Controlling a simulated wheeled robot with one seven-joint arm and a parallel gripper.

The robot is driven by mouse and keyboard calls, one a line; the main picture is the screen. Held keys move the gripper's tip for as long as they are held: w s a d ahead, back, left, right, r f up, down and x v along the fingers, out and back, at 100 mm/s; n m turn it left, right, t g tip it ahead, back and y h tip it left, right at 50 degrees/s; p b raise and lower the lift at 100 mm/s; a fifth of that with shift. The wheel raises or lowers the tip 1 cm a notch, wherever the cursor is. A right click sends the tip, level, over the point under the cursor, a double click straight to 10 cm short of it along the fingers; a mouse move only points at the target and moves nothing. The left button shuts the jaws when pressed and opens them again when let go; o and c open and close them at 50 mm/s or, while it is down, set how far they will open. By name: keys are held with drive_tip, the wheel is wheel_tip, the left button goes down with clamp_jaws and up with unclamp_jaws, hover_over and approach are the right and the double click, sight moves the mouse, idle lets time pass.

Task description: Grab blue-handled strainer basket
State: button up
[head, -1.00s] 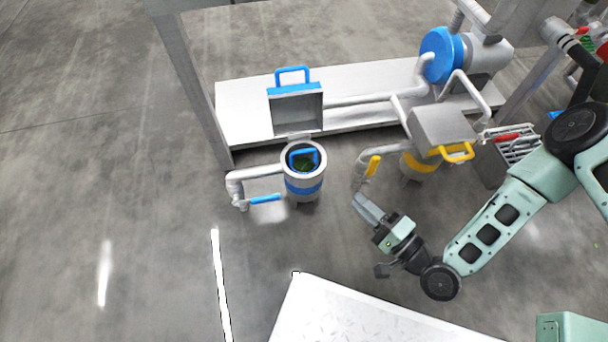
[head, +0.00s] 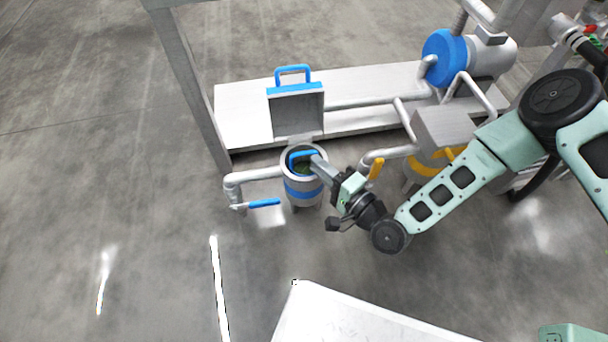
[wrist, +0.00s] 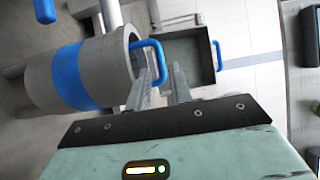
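The strainer basket's blue handle (head: 301,154) stands up at the mouth of a grey cylindrical pot with a blue band (head: 304,192). Some green shows inside the pot, and the basket's body is mostly hidden. My gripper (head: 315,161) reaches in from the right, with its fingertips at the handle over the pot's rim. In the wrist view the blue handle (wrist: 154,45) rises at the fingertips, and part of it shows in the gap between the fingers. The fingers (wrist: 161,78) are apart. I cannot tell whether either one touches the handle.
The pot's square lid with a blue handle (head: 295,110) stands open behind it. A blue-lever valve pipe (head: 263,203) sits at the left. A yellow-handled pipe (head: 376,169) and a yellow-banded pot (head: 424,163) are close on the right.

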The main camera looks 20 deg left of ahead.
drive_tip(key=b+x, duration=0.1)
drive_tip(key=x, duration=0.2)
drive_tip(key=shift+a, duration=0.15)
clamp_jaws()
